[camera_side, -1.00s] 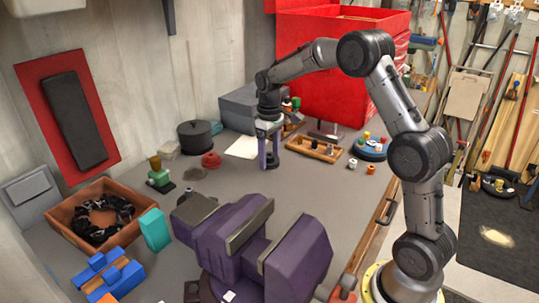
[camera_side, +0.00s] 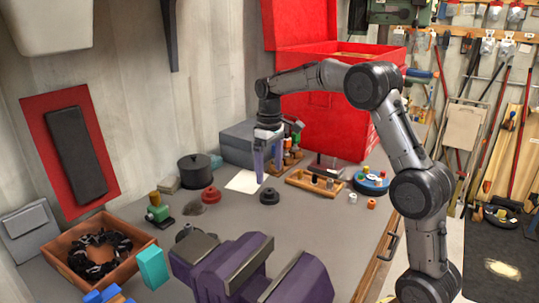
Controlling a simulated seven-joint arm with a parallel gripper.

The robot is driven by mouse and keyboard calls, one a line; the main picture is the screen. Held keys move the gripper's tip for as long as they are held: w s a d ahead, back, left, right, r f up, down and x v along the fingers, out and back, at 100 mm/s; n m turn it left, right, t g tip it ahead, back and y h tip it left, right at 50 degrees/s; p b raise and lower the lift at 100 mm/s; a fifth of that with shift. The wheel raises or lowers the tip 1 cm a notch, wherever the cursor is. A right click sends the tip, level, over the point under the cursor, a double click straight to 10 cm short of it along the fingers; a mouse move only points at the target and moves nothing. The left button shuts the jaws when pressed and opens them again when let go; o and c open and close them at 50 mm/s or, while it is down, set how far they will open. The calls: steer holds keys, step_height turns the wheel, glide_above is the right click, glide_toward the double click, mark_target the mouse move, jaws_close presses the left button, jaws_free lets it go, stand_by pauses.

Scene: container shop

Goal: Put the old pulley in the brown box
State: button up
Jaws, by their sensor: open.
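A dark, round, stepped piece (camera_side: 270,197) that looks like a pulley lies on the grey bench, just below my gripper in the picture. A similar reddish one (camera_side: 210,195) lies to its left; I cannot tell for sure which is the old pulley. The brown box (camera_side: 133,257) stands open at the lower left with a black, coiled, chain-like thing (camera_side: 101,250) in it. My gripper (camera_side: 269,176) points down with its fingers apart and nothing between them. It appears above and behind the dark piece, apart from it.
A purple vise (camera_side: 235,265) fills the front middle. A teal block (camera_side: 153,268) stands beside the box. A black pot (camera_side: 194,170), white sheet (camera_side: 243,182), wooden tray (camera_side: 314,186) and red chest (camera_side: 320,120) are farther back.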

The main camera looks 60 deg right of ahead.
steer(key=s+a+r+t, duration=0.3)
steer(key=s+a+r, duration=0.65)
steer(key=s, duration=0.25)
steer(key=s+a+f+t, duration=0.1)
steer(key=s+a, duration=0.2)
steer(key=s, duration=0.6)
steer(key=shift+s+a+f, duration=0.25)
steer(key=shift+a+f, duration=0.05)
steer(key=shift+a, duration=0.1)
steer(key=shift+t, duration=0.8)
steer(key=s+f, duration=0.1)
steer(key=s, duration=0.1)
steer(key=s+a+f, duration=0.1)
steer(key=s, duration=0.1)
steer(key=s+f, duration=0.2)
steer(key=shift+a+f, duration=0.1)
steer(key=shift+a, duration=0.25)
steer(key=shift+c, duration=0.7)
steer(key=shift+s+f, duration=0.15)
steer(key=shift+s, duration=0.05)
steer(key=shift+c, duration=0.9)
